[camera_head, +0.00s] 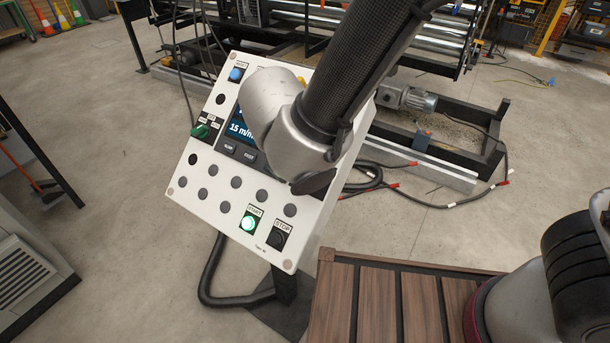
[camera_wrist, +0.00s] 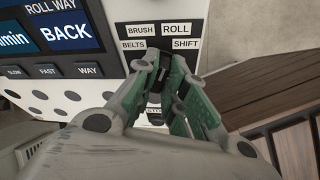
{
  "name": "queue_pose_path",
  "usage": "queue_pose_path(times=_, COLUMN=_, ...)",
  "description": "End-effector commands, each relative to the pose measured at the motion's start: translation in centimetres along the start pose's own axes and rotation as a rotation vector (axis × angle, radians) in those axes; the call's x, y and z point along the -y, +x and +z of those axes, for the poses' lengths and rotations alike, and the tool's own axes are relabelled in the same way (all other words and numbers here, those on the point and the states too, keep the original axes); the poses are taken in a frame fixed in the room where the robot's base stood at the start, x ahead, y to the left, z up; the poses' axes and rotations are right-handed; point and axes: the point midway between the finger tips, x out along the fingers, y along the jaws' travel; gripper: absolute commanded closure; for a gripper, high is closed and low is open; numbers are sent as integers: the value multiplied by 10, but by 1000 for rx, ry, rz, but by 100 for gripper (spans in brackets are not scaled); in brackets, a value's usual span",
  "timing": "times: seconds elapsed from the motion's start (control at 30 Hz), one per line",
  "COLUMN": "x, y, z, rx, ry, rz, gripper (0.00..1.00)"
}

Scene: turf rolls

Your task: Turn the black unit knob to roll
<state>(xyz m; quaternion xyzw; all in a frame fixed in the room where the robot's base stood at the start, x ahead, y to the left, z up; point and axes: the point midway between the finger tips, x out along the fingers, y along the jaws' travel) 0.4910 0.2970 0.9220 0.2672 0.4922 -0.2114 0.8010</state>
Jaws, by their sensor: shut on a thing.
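The black unit knob (camera_wrist: 155,86) is mostly hidden between my fingers in the wrist view, just below the labels BRUSH, ROLL, BELTS and SHIFT. My gripper (camera_wrist: 164,62), with green finger pads, is shut on the knob at the face of the white control panel (camera_head: 180,178). I cannot tell which label the knob points to. In the head view my arm covers the upper right of the panel, hiding the knob and the fingers. The panel screen (camera_head: 238,130) reads 15 m/min there; in the wrist view the screen (camera_wrist: 66,32) shows ROLL WAY BACK.
The START button (camera_head: 249,223) glows green beside the black STOP button (camera_head: 278,237). A green knob (camera_head: 200,131) and a blue button (camera_head: 236,74) are at the panel's left side. A slatted wooden deck (camera_head: 400,300) lies to the right. A roller machine (camera_head: 440,125) stands behind.

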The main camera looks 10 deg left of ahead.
Motion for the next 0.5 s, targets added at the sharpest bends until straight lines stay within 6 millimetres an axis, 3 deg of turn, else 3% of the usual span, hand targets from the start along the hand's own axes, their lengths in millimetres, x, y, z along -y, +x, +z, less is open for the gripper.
queue_pose_path(times=0.27, x=-1, y=0, z=0, rx=0, ry=0, rz=2, gripper=100)
queue_pose_path(times=0.3, x=-1, y=0, z=0, rx=0, ry=0, rz=1, gripper=82)
queue_pose_path(times=0.4, x=-1, y=0, z=0, rx=0, ry=0, rz=1, gripper=66)
queue_pose_path(times=0.5, x=0, y=0, z=0, rx=0, ry=0, rz=1, gripper=66)
